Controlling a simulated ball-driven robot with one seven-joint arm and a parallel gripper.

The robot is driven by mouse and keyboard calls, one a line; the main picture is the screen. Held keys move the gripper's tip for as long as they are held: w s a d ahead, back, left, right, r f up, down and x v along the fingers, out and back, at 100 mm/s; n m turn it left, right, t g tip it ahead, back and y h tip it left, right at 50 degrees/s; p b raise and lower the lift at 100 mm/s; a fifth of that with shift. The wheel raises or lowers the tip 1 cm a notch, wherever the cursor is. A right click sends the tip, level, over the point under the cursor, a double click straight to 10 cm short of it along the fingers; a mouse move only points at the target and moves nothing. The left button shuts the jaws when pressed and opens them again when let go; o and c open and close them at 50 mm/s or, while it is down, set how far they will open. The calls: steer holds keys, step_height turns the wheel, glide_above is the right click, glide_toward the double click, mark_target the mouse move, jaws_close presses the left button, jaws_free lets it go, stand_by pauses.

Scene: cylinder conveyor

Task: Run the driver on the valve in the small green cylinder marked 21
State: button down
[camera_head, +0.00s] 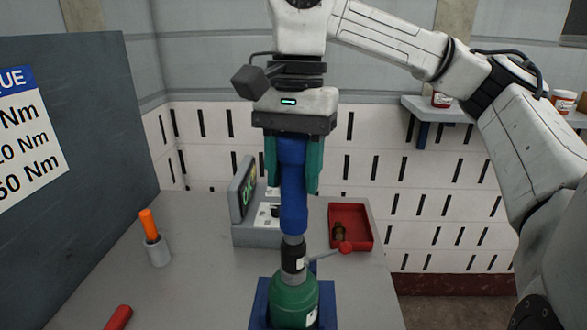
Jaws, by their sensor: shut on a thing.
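My gripper (292,165) is at the centre of the head view, shut on a blue driver (292,205) that it holds upright, pointing down. The driver's grey and black lower end (293,258) stands right over the top of a small green cylinder (294,299) and looks to be touching it or the valve. The driver's end hides the valve itself. A white label (311,316) shows at the cylinder's lower right, but its marking cannot be read. A grey rod with a red knob (345,248) sticks out to the right beside the driver's lower end. The cylinder sits in a blue holder (260,302).
A grey device with a green-lit screen (246,198) stands behind. A red tray (368,227) holding a small brownish part (339,231) is at right. An orange-handled tool stands in a grey cup (157,251) at left. A red handle (118,318) lies at front left. A dark board (85,120) rises at left.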

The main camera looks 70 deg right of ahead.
mark_target(293, 136)
stand_by(0.3)
steer(key=shift+r+p, duration=1.8)
steer(key=shift+r, duration=1.2)
